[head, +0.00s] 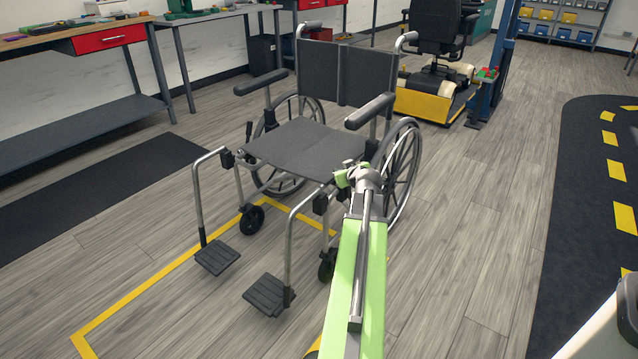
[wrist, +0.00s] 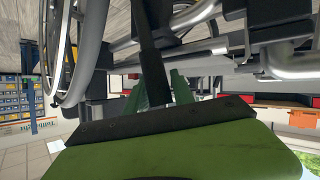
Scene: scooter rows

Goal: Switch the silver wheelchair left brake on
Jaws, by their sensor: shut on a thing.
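The silver wheelchair (head: 335,75) stands facing me, with a dark seat (head: 305,146) and silver tubes. Its left side, with the left wheel (head: 403,172), is at the right in the head view. My arm reaches to that side, and my gripper (head: 346,177) is at the front of the wheel, beside the seat's edge. In the wrist view the green fingers of my gripper (wrist: 166,90) are shut on the dark left brake lever (wrist: 149,50). The lever's tip is hidden between the fingers. In the head view my gripper and arm hide the lever.
Footrests (head: 267,294) and a front caster (head: 327,266) are close left of my arm. The left armrest (head: 370,111) is above my gripper. A yellow floor line (head: 150,281) runs under the chair. Workbenches (head: 75,110) stand at the left.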

